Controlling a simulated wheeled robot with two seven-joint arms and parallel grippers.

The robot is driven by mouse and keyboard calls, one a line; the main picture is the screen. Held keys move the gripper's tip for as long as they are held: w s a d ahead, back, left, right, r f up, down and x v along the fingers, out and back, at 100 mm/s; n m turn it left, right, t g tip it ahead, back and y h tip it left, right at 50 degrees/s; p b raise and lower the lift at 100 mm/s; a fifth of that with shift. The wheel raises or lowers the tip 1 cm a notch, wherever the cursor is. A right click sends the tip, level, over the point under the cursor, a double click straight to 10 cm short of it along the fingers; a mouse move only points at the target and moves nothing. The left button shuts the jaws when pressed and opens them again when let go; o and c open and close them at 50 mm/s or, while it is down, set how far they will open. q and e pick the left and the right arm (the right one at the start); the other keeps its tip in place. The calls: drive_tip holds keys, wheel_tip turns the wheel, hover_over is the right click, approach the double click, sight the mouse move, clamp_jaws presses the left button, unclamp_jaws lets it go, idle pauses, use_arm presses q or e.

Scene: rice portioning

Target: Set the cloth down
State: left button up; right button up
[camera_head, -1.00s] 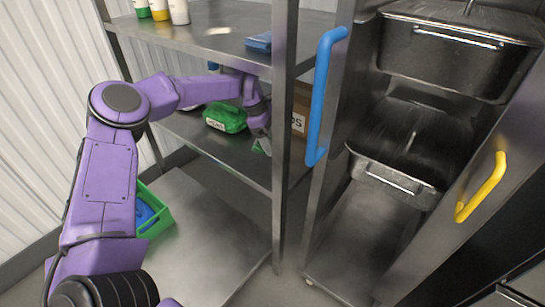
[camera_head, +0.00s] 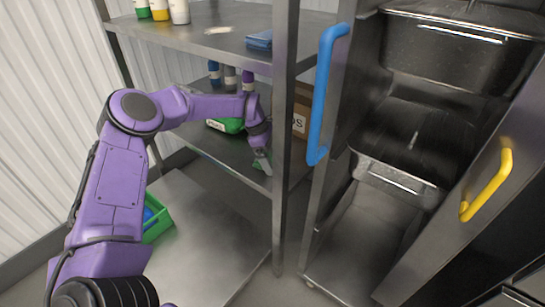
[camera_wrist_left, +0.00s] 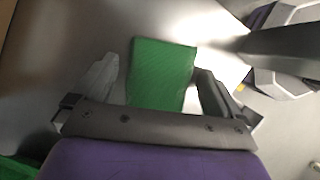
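A green cloth (camera_wrist_left: 162,75) shows in the left wrist view as a flat green rectangle between the fingers of my left gripper (camera_wrist_left: 155,85). The fingers stand wide apart. A gap shows between the cloth and the left finger; the right finger is close to the cloth's edge. The cloth appears to lie on the grey shelf surface. In the head view my left gripper (camera_head: 261,162) is low at the front edge of the middle shelf (camera_head: 215,147), beside the upright post. The cloth is mostly hidden there. My right gripper is not in view.
A green packet (camera_head: 226,125) sits behind the arm on the middle shelf, with several bottles (camera_head: 230,77) further back. A cardboard box (camera_head: 300,118) stands right, behind the steel post (camera_head: 284,140). Blue cloths (camera_head: 259,40) lie on the top shelf. A green crate (camera_head: 158,218) is below.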

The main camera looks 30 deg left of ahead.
use_arm(q)
drive_tip(key=shift+r+p, duration=0.35)
drive_tip(key=v, duration=0.7)
drive_tip(key=shift+r+p, duration=0.1)
drive_tip(key=shift+p, duration=0.25)
drive_tip(key=shift+s, duration=0.1)
